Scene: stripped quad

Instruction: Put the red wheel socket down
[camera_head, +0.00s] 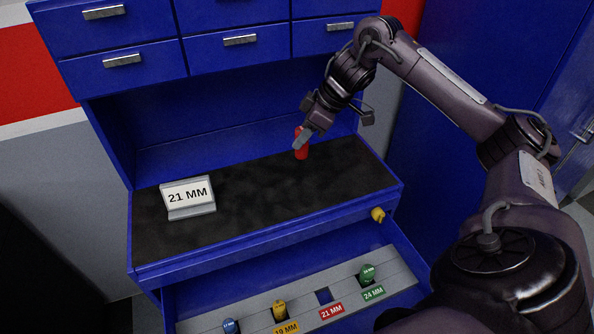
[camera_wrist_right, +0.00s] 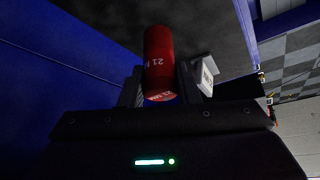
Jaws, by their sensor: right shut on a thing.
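The red wheel socket (camera_head: 301,150) is at the back right of the black worktop (camera_head: 255,195) in the head view. It also shows in the right wrist view (camera_wrist_right: 159,62), marked 21 M in white. My right gripper (camera_head: 304,138) is shut on the socket, with a finger on each side of it. The socket looks upright in the head view; I cannot tell whether its lower end touches the worktop. My left gripper is not in view.
A 21 MM sign (camera_head: 188,197) stands on the worktop at left. Below, an open drawer (camera_head: 250,300) holds blue (camera_head: 231,326), yellow (camera_head: 279,310) and green (camera_head: 367,273) sockets, with an empty slot (camera_head: 324,296) at the red 21 MM label. Blue drawers (camera_head: 125,72) overhang the back. The worktop's middle is clear.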

